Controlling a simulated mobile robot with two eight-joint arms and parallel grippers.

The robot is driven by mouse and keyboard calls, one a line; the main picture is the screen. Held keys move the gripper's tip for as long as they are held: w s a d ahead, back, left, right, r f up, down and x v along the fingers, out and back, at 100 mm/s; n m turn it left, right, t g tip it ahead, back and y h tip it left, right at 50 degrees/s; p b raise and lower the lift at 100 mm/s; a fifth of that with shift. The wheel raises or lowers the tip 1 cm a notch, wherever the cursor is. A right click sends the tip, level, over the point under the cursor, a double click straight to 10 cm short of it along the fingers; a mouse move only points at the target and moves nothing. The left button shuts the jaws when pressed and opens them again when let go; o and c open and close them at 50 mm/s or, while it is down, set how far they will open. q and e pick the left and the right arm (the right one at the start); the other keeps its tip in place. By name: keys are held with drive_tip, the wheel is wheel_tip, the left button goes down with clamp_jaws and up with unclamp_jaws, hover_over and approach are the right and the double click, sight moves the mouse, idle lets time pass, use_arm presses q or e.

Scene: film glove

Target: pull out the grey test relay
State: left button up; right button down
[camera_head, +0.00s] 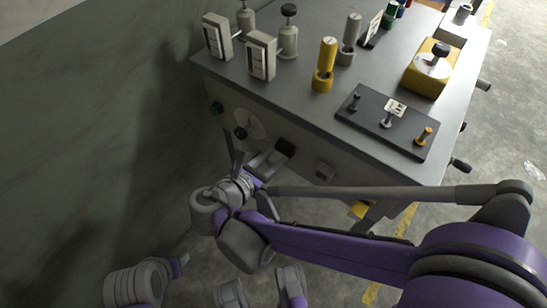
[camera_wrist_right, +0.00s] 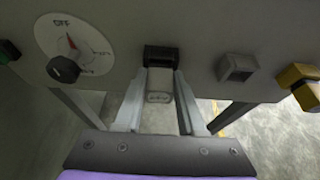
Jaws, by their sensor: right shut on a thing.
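The grey test relay (camera_wrist_right: 158,84) is a small light grey block with a label, at the front panel of the metal bench. In the right wrist view it lies between the two fingers of my right gripper (camera_wrist_right: 157,100), which is shut on it. A black socket piece (camera_wrist_right: 161,54) is directly behind its far end. In the head view my right gripper (camera_head: 262,164) is at the bench's front face, by the black socket piece (camera_head: 285,147). How deep the relay sits in the socket cannot be told.
A dial marked OFF (camera_wrist_right: 72,45) is left of the socket; a grey square fitting (camera_wrist_right: 237,68) and a yellow fitting (camera_wrist_right: 299,82) are to its right. The bench top (camera_head: 300,95) carries meters, posts and a black plate (camera_head: 360,118). Open floor lies below.

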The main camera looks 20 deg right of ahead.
sight(271, 165)
drive_tip(key=shift+a, duration=0.1)
drive_tip(key=shift+s+a, duration=0.75)
drive_tip(key=shift+a, duration=0.2)
drive_tip(key=shift+s+a, duration=0.75)
drive_tip(key=shift+a, duration=0.15)
drive_tip(key=shift+s+a+p, duration=0.45)
drive_tip(key=shift+s+a, duration=0.5)
drive_tip(key=shift+a, duration=0.25)
